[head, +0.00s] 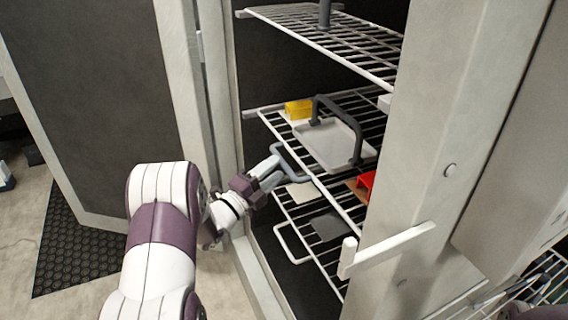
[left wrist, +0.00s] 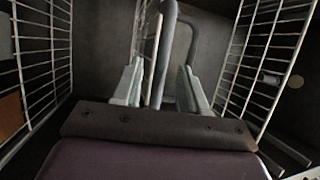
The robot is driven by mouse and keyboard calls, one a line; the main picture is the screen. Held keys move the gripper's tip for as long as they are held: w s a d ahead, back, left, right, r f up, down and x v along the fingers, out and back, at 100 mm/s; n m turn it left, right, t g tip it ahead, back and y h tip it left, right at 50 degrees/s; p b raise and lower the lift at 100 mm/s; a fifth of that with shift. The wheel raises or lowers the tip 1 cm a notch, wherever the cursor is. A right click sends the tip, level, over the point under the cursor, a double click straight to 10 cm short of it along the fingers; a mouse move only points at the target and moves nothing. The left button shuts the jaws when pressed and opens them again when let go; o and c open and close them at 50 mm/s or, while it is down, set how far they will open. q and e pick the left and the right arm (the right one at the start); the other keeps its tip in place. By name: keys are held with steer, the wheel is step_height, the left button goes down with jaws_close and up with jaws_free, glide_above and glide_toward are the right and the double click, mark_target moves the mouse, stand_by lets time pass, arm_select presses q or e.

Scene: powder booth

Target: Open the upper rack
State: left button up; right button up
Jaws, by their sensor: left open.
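Inside the open booth, the head view shows a wire rack at the top (head: 340,50), a middle wire rack (head: 345,200) and a lower wire rack below. A grey loop handle (head: 291,160) is at the front edge of the middle rack. My left gripper (head: 270,168) is at this handle. In the left wrist view, the open fingers (left wrist: 160,88) stand on either side of a grey curved bar (left wrist: 167,40), with gaps visible. Whether a finger touches it, I cannot tell.
The middle rack carries a grey tray (head: 338,142) with a dark handle, a yellow block (head: 298,109) and a red item (head: 366,184). The lower rack has a pale loop handle (head: 289,243). A pale door frame (head: 455,130) with a latch bar (head: 390,250) stands at right.

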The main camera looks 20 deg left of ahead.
mark_target(281, 164)
arm_select(q)
steer(key=x, duration=0.3)
steer(key=shift+s+d+r, duration=0.15)
steer(key=shift+d, duration=0.05)
steer(key=shift+w+d, duration=0.1)
steer(key=shift+w, duration=0.4)
jaws_close()
